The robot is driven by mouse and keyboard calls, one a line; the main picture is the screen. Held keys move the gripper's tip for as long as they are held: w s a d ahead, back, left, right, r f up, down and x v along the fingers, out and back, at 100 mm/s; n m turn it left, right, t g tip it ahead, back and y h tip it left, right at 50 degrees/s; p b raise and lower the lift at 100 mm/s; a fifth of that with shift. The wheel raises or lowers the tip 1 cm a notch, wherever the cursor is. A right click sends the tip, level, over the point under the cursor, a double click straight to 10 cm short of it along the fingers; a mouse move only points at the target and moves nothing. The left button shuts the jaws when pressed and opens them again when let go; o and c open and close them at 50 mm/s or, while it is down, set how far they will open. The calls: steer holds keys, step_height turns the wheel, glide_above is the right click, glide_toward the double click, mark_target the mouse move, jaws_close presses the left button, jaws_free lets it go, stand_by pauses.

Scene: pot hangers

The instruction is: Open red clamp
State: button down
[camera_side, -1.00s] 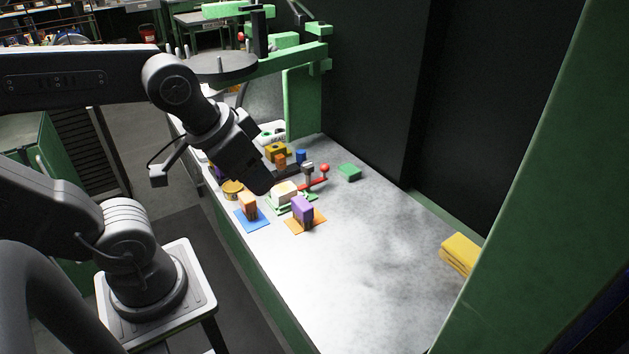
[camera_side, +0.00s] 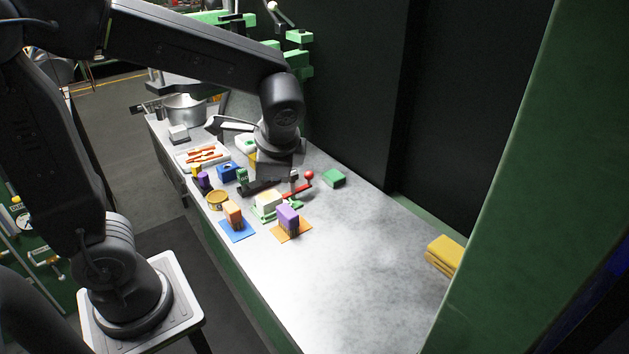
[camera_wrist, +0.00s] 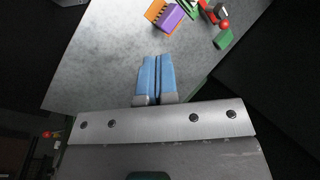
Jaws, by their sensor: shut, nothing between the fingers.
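The red clamp (camera_side: 298,191) sits on the counter at mid-length. Its red lever ends in a red ball (camera_side: 308,175), beside a white block (camera_side: 268,201) on a green base. In the wrist view the clamp's red ball (camera_wrist: 225,25) shows at the top right, with part of the red lever. My gripper (camera_wrist: 158,58) shows two blue fingers pressed together with nothing between them. They are apart from the clamp, with bare counter around the tips. In the side view my wrist hangs close behind the clamp, and the fingertips cannot be made out.
A purple block (camera_side: 288,218) on an orange mat and an orange block (camera_side: 233,214) on a blue mat stand in front of the clamp. A green block (camera_side: 333,178) lies to its right. Yellow cloths (camera_side: 443,254) lie far right. The front right counter is clear.

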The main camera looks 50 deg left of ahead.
mark_target(311, 177)
steer(key=w+f+m+y, duration=0.3)
steer(key=w+f+m, duration=0.1)
steer(key=w+f, duration=0.1)
steer(key=w+f+m+t+y, duration=0.1)
steer(key=w+f+m+y, duration=0.3)
steer(key=w+f, duration=0.1)
steer(key=w+f+m+t+y, duration=0.1)
steer(key=w+f+m+y, duration=0.2)
steer(key=w+f+m, duration=0.2)
steer(key=shift+w+f+y, duration=0.3)
steer(key=shift+w+f, duration=0.3)
steer(key=shift+w, duration=0.3)
steer(key=x, duration=1.4)
